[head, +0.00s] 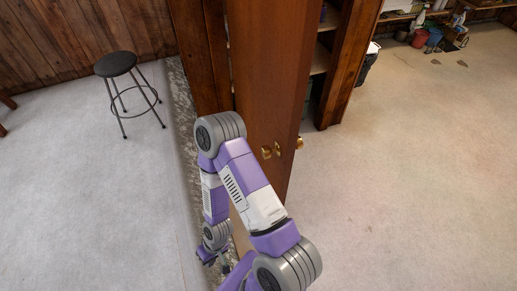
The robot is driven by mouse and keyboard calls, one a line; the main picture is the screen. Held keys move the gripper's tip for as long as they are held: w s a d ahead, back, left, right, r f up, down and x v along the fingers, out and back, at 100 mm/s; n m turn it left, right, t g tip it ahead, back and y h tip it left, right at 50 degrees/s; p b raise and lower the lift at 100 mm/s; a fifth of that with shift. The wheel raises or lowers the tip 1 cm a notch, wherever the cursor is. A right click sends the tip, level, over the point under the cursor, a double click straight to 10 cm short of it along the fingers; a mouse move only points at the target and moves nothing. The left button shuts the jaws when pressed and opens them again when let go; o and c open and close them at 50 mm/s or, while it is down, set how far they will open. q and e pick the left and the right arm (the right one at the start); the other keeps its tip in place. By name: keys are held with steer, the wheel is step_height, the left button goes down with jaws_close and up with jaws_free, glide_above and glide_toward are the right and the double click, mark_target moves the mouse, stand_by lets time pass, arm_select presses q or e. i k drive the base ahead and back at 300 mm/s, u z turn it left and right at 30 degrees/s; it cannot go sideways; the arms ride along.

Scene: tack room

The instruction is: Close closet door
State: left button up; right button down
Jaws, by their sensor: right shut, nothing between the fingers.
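The closet door (266,70) is a tall brown wooden panel in the middle of the head view. It stands open, seen at a steep angle, with brass knobs (299,143) near its free edge. The closet's shelves (321,58) show through the gap to its right. My right arm reaches up from the bottom and bends back down on the left side of the door, covering its lower part. My right gripper (218,260) is shut and empty, low by the door's left side and partly hidden by my arm. I cannot tell whether it touches the door. My left gripper is out of view.
A black-topped stool (115,64) stands on the pale floor at the left. A wooden post (345,65) stands right of the closet opening. Buckets and other items (420,37) lie at the far right. The floor right of the door is clear.

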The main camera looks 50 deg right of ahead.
mark_target(273, 43)
steer(key=i, duration=0.8)
steer(key=z, duration=1.8)
